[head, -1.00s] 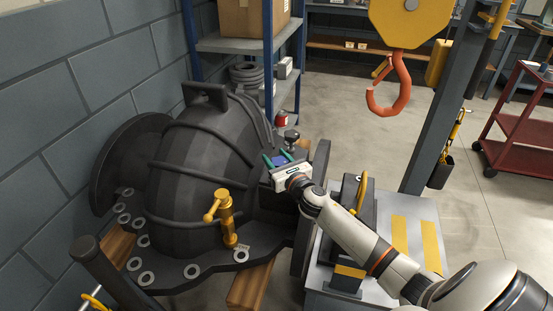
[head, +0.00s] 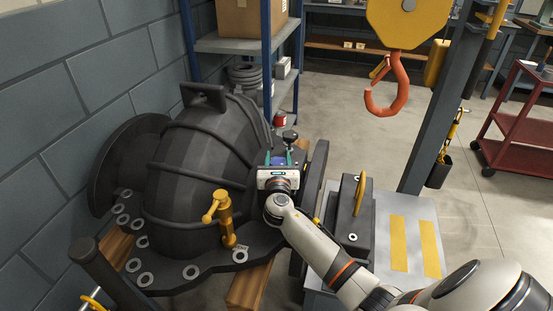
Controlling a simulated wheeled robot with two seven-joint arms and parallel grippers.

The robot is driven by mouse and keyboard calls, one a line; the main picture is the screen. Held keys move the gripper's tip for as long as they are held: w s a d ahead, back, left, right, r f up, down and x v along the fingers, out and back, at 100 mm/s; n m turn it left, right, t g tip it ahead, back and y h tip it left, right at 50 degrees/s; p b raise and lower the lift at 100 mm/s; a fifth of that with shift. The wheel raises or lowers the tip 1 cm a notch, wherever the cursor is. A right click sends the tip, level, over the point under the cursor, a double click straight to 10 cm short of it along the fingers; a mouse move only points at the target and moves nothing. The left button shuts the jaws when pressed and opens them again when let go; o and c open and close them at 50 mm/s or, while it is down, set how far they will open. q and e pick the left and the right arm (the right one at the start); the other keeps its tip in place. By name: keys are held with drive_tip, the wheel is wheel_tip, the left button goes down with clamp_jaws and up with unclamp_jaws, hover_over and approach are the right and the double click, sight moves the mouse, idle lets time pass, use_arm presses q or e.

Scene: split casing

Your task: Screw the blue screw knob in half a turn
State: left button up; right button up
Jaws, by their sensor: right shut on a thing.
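The blue screw knob (head: 278,161) is on the flange at the right side of the dark domed casing (head: 195,165). Only a little of its blue shows, behind the white body of my right gripper. My right gripper (head: 279,157) has its teal fingers on either side of the knob and is shut on it. The knob's lower part and its thread are hidden. My left gripper is not in view.
A yellow valve handle (head: 222,215) stands on the near flange. A black ball-topped knob (head: 290,136) is just beyond my gripper. A grey block with a yellow handle (head: 350,212) stands to the right. An orange hook (head: 390,95) hangs above open floor.

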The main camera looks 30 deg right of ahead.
sight(282, 159)
drive_tip(key=m+g+h, duration=0.3)
drive_tip(key=g+h, duration=0.1)
drive_tip(key=shift+s+d+m, duration=0.1)
drive_tip(key=shift+s+m, duration=0.05)
drive_tip(key=shift+m, duration=0.25)
drive_tip(key=shift+s+d+m+g+h+b, duration=0.15)
drive_tip(key=shift+m+g+h+b, duration=0.25)
drive_tip(key=shift+m+g+h, duration=0.8)
drive_tip(key=shift+s+d+m+g+h+b, duration=0.15)
drive_tip(key=shift+m+g+h+b, duration=0.45)
drive_tip(key=shift+g, duration=1.1)
drive_tip(key=shift+m+g, duration=0.3)
drive_tip(key=shift+m, duration=0.1)
drive_tip(key=o, duration=1)
wheel_tip(282, 159, up, 10)
drive_tip(key=shift+r+p, duration=0.1)
drive_tip(key=shift+p, duration=0.5)
drive_tip(key=shift+c, duration=0.2)
